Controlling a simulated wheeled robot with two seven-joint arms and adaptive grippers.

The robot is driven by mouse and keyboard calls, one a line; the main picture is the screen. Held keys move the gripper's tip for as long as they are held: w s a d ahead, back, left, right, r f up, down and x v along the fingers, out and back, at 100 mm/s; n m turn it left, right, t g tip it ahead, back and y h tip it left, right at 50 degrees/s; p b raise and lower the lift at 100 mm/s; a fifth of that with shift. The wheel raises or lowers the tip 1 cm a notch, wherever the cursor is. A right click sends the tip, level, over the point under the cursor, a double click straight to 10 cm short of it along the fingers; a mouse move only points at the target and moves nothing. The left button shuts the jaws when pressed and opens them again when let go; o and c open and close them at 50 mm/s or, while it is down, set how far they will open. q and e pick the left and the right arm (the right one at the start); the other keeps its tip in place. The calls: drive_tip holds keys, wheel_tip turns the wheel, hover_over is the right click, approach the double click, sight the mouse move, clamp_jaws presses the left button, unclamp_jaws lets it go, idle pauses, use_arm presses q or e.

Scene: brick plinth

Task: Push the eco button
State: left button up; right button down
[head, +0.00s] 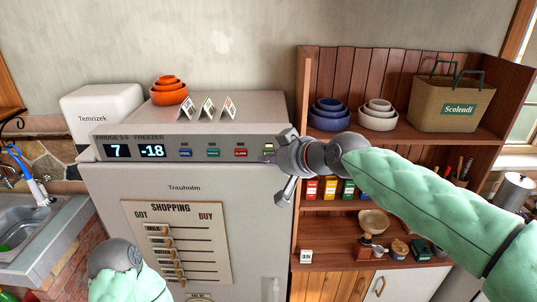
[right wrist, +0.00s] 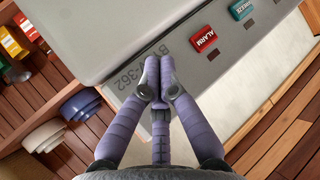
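The fridge's control panel (head: 215,147) has a blue button (head: 186,153), a teal button (head: 213,153) and a red button (head: 241,153). The red one reads ALARM in the right wrist view (right wrist: 203,39). No eco label is readable, and my fingers cover part of that end. In the right wrist view my right gripper (right wrist: 154,80) is shut and empty, fingertips together over the panel; contact cannot be told. My left wrist shows at lower left, its fingers out of sight.
Orange bowls (head: 169,91) and folded cards (head: 207,108) stand on the fridge top. A shopping board (head: 178,240) hangs on its door. A wooden shelf (head: 390,62) with bowls and a basket (head: 449,106) stands close on the right; a sink (head: 22,222) is left.

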idle(0.8)
drive_tip(key=shift+s, duration=0.45)
drive_tip(key=s+b, duration=0.1)
drive_tip(key=s, duration=0.5)
idle(0.3)
idle(1.3)
